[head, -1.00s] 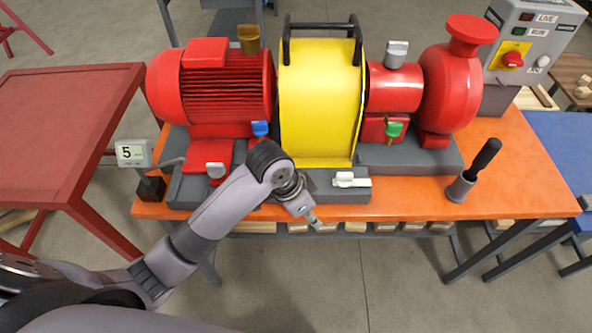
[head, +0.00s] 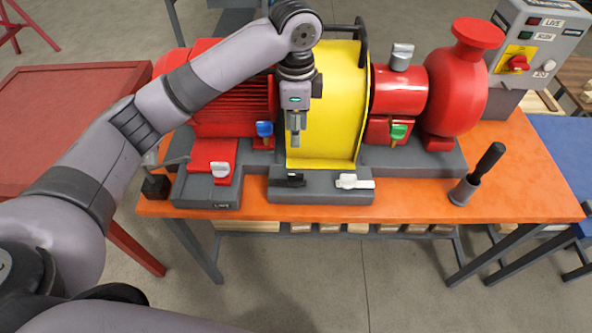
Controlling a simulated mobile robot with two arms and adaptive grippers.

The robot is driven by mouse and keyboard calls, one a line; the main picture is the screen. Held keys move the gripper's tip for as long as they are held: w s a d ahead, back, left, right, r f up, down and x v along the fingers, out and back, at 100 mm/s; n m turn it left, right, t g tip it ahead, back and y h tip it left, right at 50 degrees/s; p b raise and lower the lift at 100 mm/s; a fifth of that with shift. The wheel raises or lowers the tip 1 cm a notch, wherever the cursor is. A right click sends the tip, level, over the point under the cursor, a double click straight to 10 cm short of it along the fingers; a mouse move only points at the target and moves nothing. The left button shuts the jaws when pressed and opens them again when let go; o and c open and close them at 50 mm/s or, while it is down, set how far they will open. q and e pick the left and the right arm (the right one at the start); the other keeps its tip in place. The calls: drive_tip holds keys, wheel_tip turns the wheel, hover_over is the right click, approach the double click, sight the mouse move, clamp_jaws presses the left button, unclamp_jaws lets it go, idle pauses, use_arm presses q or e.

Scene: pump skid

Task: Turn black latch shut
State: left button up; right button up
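The black latch (head: 296,180) is a small dark handle on the front face of the grey block below the yellow guard (head: 335,105). A white latch (head: 352,182) sits just right of it, its handle lying sideways to the right. My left gripper (head: 295,142) points down in front of the yellow guard. It appears above the black latch in the picture, apart from it. Its fingers look together, with nothing between them. My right gripper is not in view.
A blue-handled valve (head: 264,129) and a green-handled one (head: 398,132) flank the guard. A black-handled lever (head: 476,175) stands at right. The orange bench front (head: 420,207) is clear.

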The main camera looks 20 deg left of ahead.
sight(296, 174)
use_arm(q)
wheel_tip(296, 174, down, 16)
drive_tip(key=p, duration=0.2)
drive_tip(key=shift+r+p, duration=0.25)
drive_tip(key=shift+p, duration=0.05)
clamp_jaws()
idle(0.7)
